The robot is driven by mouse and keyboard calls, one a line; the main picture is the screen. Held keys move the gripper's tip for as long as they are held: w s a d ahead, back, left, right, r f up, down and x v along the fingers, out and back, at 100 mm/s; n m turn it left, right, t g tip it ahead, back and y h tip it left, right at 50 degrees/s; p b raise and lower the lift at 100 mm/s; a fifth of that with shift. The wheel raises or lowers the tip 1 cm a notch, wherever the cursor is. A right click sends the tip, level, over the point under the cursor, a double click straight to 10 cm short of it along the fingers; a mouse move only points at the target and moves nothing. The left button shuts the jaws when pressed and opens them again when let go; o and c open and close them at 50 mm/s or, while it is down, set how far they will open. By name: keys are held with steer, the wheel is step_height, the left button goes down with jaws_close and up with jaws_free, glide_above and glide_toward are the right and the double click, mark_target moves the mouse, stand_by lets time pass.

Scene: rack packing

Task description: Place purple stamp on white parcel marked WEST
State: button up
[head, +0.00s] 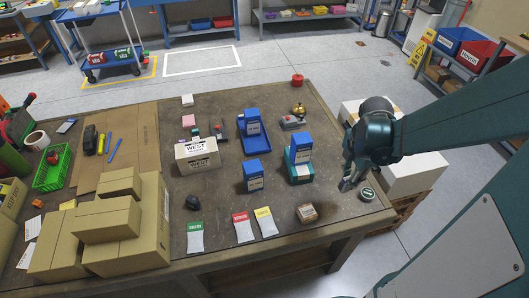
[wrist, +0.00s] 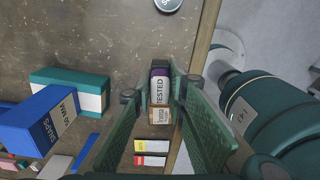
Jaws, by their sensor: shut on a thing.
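The purple stamp (wrist: 161,86), with a white TESTED label, sits between the fingertips of my gripper (wrist: 160,92) in the wrist view. The fingers are shut on it. In the head view my gripper (head: 347,184) hangs over the right edge of the table, and I cannot make out the stamp there. The white parcel (head: 183,155) marked WEST stands on the left-middle of the table, well to the left of my gripper. Its label shows on the top and on the front. Small items stand just behind it.
Blue boxes (head: 253,175) and a teal-and-white box (head: 299,175) stand between the parcel and my gripper. A brown block (head: 307,213), cards and a round tin (head: 367,194) lie near the front right. Stacked cartons (head: 125,225) fill the front left.

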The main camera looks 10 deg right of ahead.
step_height(320, 180, up, 16)
steer(key=r, duration=0.1)
steer(key=w+a+r+p, duration=0.1)
steer(key=w+a+p, duration=0.1)
steer(key=w+a, duration=0.4)
steer(key=w+a+r+p, duration=0.1)
steer(key=w+a+p, duration=0.15)
steer(key=w, duration=0.55)
steer(key=w+a+p, duration=0.3)
steer(key=w+a, duration=0.5)
steer(key=a, duration=0.5)
steer(key=w+a+p, duration=0.2)
steer(key=w+a, duration=0.5)
steer(key=a, duration=0.6)
steer(key=w+a+f+m+p, duration=0.1)
steer(key=w+a+p, duration=0.1)
steer(key=a, duration=0.6)
steer(key=w+a+f+p, duration=0.1)
steer(key=a+f, duration=0.1)
steer(key=a, duration=0.6)
steer(key=shift+d+f, duration=0.2)
steer(key=shift+f, duration=2.15)
